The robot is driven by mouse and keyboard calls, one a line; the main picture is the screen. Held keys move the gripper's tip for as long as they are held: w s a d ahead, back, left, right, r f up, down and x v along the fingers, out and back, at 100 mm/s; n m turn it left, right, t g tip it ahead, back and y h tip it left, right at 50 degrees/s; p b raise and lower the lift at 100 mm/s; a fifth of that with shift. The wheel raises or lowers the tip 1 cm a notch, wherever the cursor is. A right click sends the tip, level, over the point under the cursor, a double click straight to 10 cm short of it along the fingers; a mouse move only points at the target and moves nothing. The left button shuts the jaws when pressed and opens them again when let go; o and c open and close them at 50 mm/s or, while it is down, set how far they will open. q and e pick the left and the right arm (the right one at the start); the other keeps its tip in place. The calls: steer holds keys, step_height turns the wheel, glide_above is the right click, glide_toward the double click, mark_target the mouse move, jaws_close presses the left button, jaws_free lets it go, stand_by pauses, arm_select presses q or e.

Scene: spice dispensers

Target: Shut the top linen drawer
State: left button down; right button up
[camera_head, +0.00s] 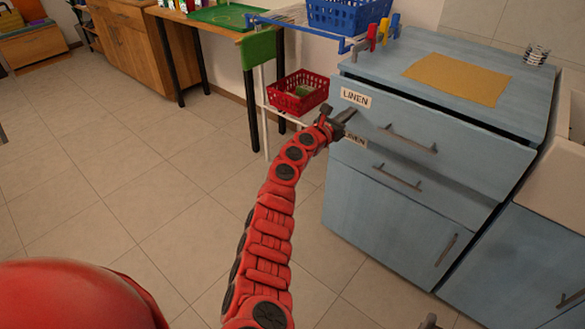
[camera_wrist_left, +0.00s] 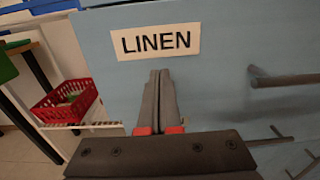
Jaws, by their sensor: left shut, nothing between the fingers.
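The top linen drawer (camera_head: 432,132) is the upper drawer of a blue cabinet. Its front stands out a little from the cabinet, with a dark gap under the worktop. It has a bar handle (camera_head: 408,139) and a white LINEN label (camera_head: 356,97), which also shows in the left wrist view (camera_wrist_left: 156,41). My left gripper (camera_head: 348,113) is shut and empty, at the drawer front's left end, just below the label. Its fingers point at the front; I cannot tell whether they touch it. A small grey part at the bottom edge may be my right gripper (camera_head: 429,322).
A lower drawer (camera_head: 405,182) with its own LINEN label, partly hidden by my gripper, and a cupboard door (camera_head: 385,225) are below. A red basket (camera_head: 298,92) stands on a rack to the left. A yellow cloth (camera_head: 458,78) lies on the worktop. The floor is clear.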

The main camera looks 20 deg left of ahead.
mark_target(351, 131)
arm_select(q)
steer(key=b+x, duration=0.2)
steer(key=x, duration=0.1)
steer(key=shift+w+d, duration=0.1)
steer(key=shift+w, duration=0.25)
steer(key=shift+r, duration=0.4)
